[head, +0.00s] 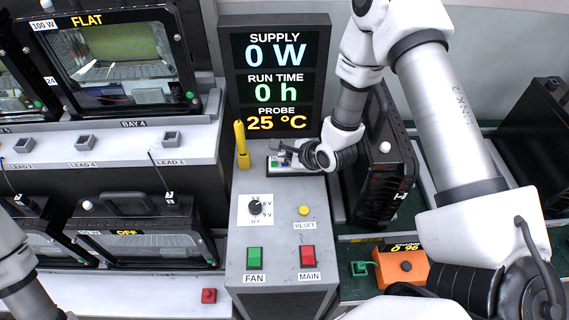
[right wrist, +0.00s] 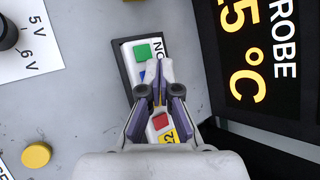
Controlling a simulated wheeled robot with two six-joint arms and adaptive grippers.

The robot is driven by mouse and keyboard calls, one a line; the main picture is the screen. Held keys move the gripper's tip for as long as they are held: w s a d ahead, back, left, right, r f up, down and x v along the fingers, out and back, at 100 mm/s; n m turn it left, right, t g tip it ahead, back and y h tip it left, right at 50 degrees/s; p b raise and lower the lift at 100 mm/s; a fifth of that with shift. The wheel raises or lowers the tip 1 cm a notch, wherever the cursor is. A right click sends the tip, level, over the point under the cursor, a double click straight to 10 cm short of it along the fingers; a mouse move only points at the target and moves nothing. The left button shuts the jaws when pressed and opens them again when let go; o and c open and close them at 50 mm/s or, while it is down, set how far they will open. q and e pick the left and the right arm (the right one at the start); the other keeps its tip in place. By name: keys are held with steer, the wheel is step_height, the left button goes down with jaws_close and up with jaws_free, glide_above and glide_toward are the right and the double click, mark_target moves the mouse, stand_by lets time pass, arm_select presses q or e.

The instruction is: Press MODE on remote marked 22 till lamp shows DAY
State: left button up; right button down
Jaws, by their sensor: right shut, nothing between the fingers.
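The white remote (head: 284,170) lies in a dark holder on the grey console, below the readout panel. In the right wrist view the remote (right wrist: 128,50) shows a green button (right wrist: 142,53), part of a blue button (right wrist: 152,72), a red button (right wrist: 160,121) and a yellow label reading 22 (right wrist: 168,136), partly covered. My right gripper (head: 284,148) is shut and empty, its fingertips (right wrist: 160,70) over the remote at the blue button. I cannot tell whether they touch. My left gripper is out of view.
The console bears a yellow marker-like upright (head: 241,145), a rotary knob (head: 257,207), a yellow RESET button (head: 304,210), a green FAN switch (head: 254,257) and a red MAIN switch (head: 308,256). A dark housing (head: 385,160) stands close right of the gripper.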

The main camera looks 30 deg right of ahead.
mark_target(286, 165)
steer(key=shift+f+b, duration=0.35)
steer(key=shift+b, duration=0.1)
stand_by(0.5)
steer(key=shift+r+p, duration=0.5)
steer(key=shift+r, duration=0.3)
step_height(286, 165, up, 5)
steer(key=p, duration=0.3)
steer(key=shift+r, duration=0.1)
stand_by(0.9)
